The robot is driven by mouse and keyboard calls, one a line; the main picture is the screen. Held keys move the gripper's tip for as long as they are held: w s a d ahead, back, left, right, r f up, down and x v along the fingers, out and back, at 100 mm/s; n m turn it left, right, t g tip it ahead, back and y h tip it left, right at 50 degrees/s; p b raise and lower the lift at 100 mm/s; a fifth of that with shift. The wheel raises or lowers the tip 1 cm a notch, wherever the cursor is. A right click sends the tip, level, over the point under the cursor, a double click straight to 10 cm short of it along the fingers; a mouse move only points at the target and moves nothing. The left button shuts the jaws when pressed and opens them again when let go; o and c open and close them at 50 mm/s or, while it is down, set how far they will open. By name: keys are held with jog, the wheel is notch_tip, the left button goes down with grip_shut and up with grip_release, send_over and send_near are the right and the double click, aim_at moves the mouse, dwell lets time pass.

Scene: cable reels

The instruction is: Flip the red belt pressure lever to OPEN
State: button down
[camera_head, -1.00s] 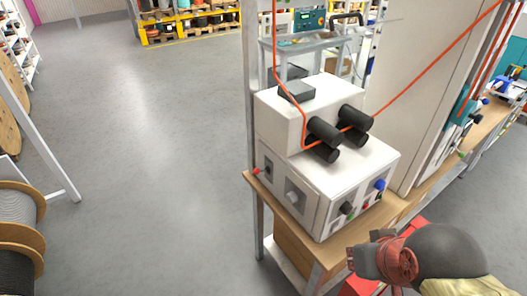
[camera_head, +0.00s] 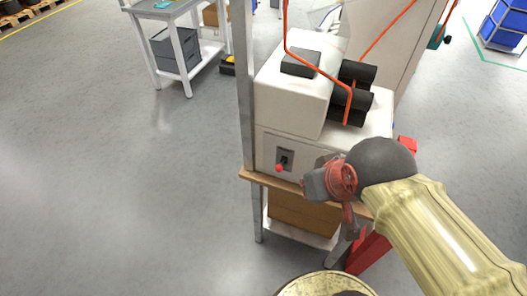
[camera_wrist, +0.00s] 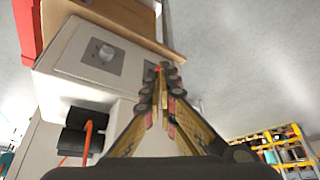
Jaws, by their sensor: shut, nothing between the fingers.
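The red belt pressure lever (camera_head: 280,167) sticks out from a small dark plate on the side of the white machine (camera_head: 300,150). Its red knob points down and outward in the head view. My gripper (camera_head: 308,186) is to the right of the lever, close to the same face, with a small gap showing. In the wrist view my shut, empty gripper (camera_wrist: 166,70) has its fingertips in front of the machine's side. A small red-orange spot, likely the lever knob (camera_wrist: 158,69), shows at the fingertips; contact cannot be told.
The machine stands on a wooden bench (camera_head: 262,179) by a metal post (camera_head: 246,90). Black rollers (camera_head: 352,100) carry an orange cable (camera_head: 318,70). A reel (camera_head: 325,284) is at the bottom. Floor at left is clear.

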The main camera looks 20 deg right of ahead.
jog(key=shift+w+a, duration=0.1)
jog(key=shift+a, duration=0.25)
